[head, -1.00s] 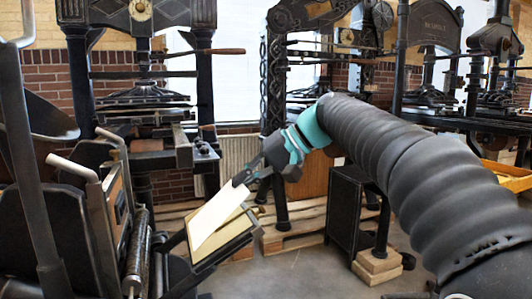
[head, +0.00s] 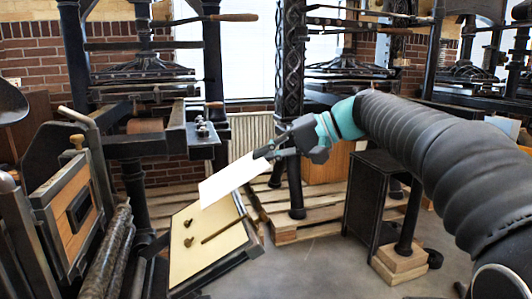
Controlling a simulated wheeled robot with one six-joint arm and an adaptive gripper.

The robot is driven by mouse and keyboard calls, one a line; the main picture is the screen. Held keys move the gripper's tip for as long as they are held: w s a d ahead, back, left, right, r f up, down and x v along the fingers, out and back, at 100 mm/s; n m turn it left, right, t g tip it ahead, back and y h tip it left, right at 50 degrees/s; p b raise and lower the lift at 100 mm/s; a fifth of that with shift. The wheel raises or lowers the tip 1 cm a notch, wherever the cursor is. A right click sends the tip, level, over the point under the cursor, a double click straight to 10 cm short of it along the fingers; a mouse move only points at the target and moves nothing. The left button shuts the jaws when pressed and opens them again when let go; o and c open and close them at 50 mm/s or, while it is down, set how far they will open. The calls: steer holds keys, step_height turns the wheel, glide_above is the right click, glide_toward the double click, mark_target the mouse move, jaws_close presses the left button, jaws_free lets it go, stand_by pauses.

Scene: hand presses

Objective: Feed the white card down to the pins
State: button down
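The white card (head: 230,181) is held at its upper right edge by my gripper (head: 266,153). It slants down to the left. In the picture, its lower end overlaps the upper edge of a tilted, cream-faced board (head: 194,262) in a dark frame. I cannot tell whether the card touches the board. Two small brass-coloured pieces, which look like the pins (head: 188,223) (head: 188,241), stand on the left half of the board. A thin dark bar (head: 222,230) lies at a slant to their right.
The press with the board has dark rollers (head: 108,255) and a wood-backed panel (head: 75,215) at left. A larger iron press (head: 145,70) stands behind. A wooden pallet (head: 285,215) and a dark cabinet (head: 365,205) are at right. Bare floor shows below.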

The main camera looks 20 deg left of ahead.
step_height(320, 180, down, 8)
steer(key=s+a+b, duration=0.1)
steer(key=a+b, duration=0.1)
steer(key=b, duration=0.4)
steer(key=shift+s+b, duration=0.2)
steer(key=shift+b, duration=0.1)
steer(key=shift+a+r, duration=0.1)
steer(key=c, duration=1.2)
jaws_free()
steer(key=shift+c, duration=0.2)
steer(key=shift+c, duration=0.4)
steer(key=shift+w+d+r+p, duration=0.35)
steer(key=shift+d+p, duration=0.1)
steer(key=shift+d, duration=0.1)
steer(key=shift+w+d+r+p, duration=0.35)
steer(key=shift+d+p, duration=0.15)
steer(key=shift+d, duration=0.1)
steer(key=shift+w+d+r+p, duration=0.35)
steer(key=shift+d+p, duration=0.1)
steer(key=shift+d, duration=0.1)
